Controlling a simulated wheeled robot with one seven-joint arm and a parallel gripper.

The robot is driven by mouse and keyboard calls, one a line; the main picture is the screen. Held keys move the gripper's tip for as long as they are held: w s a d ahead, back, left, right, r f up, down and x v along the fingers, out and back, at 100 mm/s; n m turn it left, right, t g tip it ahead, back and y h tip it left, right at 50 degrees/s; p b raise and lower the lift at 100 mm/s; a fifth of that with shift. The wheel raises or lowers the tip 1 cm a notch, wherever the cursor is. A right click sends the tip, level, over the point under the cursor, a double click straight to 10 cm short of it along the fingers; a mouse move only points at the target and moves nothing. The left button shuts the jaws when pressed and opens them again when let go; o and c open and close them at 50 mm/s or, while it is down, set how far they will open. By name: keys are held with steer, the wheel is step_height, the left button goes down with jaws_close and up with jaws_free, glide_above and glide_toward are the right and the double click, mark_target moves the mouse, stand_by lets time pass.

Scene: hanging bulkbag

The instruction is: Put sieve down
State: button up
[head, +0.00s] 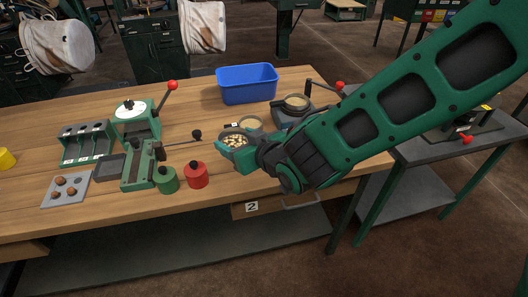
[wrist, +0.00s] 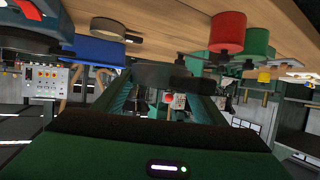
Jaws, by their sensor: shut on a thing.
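The sieve (head: 237,140) is a dark round pan with pale pieces in it. My gripper (head: 238,153) is shut on it over the front part of the wooden bench (head: 330,180). In the wrist view, the sieve's dark grey side (wrist: 160,76) shows between the two green fingers of my gripper (wrist: 165,88). The bench top fills the top of that view. I cannot tell whether the sieve touches the bench. A second round pan (head: 250,122) with tan contents is just behind it. Another tan-filled pan (head: 297,101) sits on a dark device farther right.
A blue bin (head: 247,84) stands at the back. A red weight (head: 195,175) and a green weight (head: 166,180) stand to the left of the sieve, with a green lever press (head: 138,172) beyond.

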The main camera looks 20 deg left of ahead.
steer(key=w+d+f, duration=0.1)
steer(key=w+f, duration=0.1)
steer(key=w+d+f, duration=0.2)
steer(key=w, duration=0.1)
steer(key=w+d+f, duration=0.2)
steer(key=shift+w+d+f, duration=0.2)
steer(key=shift+w+f, duration=0.05)
steer(key=shift+w, duration=0.15)
steer(key=shift+f, duration=2)
steer(key=o, duration=1.2)
steer(key=shift+f, duration=0.1)
